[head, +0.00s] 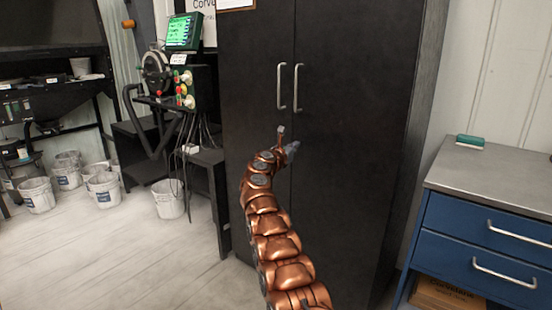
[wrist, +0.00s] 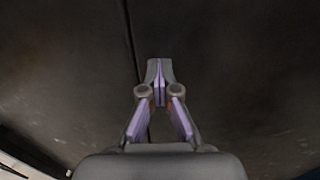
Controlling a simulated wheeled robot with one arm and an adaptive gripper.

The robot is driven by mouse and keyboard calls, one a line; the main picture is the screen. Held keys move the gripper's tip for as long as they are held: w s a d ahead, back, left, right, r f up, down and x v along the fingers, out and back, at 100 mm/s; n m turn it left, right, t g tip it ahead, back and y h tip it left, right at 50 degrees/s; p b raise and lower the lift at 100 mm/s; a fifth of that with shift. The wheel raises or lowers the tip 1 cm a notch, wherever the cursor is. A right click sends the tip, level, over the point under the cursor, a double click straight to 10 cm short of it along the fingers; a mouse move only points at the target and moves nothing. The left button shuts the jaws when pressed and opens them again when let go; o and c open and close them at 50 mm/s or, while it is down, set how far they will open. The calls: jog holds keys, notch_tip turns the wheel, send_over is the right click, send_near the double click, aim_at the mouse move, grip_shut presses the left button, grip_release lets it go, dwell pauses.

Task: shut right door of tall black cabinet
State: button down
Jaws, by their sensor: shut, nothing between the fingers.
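The tall black cabinet (head: 425,85) stands in the middle of the head view. Its right door (head: 350,130) looks flush with the left door (head: 254,70), with a thin dark seam between them. Each door has a vertical silver handle by the seam, the right one (head: 297,88) and the left one (head: 281,86). My gripper (head: 287,142) is in front of the doors near the seam, below the handles. In the wrist view my gripper (wrist: 159,66) is shut and empty, its tips in front of the dark doors beside the seam. I cannot tell whether it touches them.
A blue drawer unit (head: 470,225) with a grey top stands at the right. At the left are a control stand with a green screen (head: 184,32), a dark low table (head: 205,158) and several white buckets (head: 168,199). The pale wooden floor at the left front is clear.

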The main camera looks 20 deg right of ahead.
jog(key=shift+w+a+b+v, duration=0.65)
jog(key=shift+b+v, duration=3.5)
jog(key=shift+v, duration=2.7)
jog(key=a+r+n+t+y+p, duration=0.35)
jog(key=r+n, duration=0.25)
jog(key=r, duration=0.2)
jog(key=a+r+n+t+y+p, duration=0.2)
jog(key=a+r+n+y+p, duration=0.3)
jog(key=r, duration=0.4)
jog(key=s+a+r+n+g+y+p, duration=0.2)
jog(key=s+a+r+n+y+p, duration=0.4)
jog(key=s+a+n+y+p, duration=0.7)
jog(key=s+d+f+n+g+h+p, duration=0.1)
jog(key=s+f+n+g+h+p, duration=0.3)
jog(key=s+n, duration=0.6)
jog(key=s+d+f+n+g+p, duration=0.1)
jog(key=s+n+g+p, duration=0.3)
jog(key=s, duration=1)
jog(key=s+d+f+n+g+h+p, duration=0.1)
jog(key=s+d+n+g+p, duration=0.1)
jog(key=s, duration=0.8)
jog(key=s+d+f+n+g+h+p, duration=0.1)
jog(key=s+d+n+g+h+p, duration=0.1)
jog(key=s+d, duration=0.5)
jog(key=s+d+f+n+g+h+p, duration=0.1)
jog(key=s+d+n+g+p, duration=0.2)
jog(key=s, duration=1.1)
jog(key=shift+s+d+g+p, duration=0.35)
jog(key=shift+d+g, duration=0.5)
jog(key=shift+g, duration=0.4)
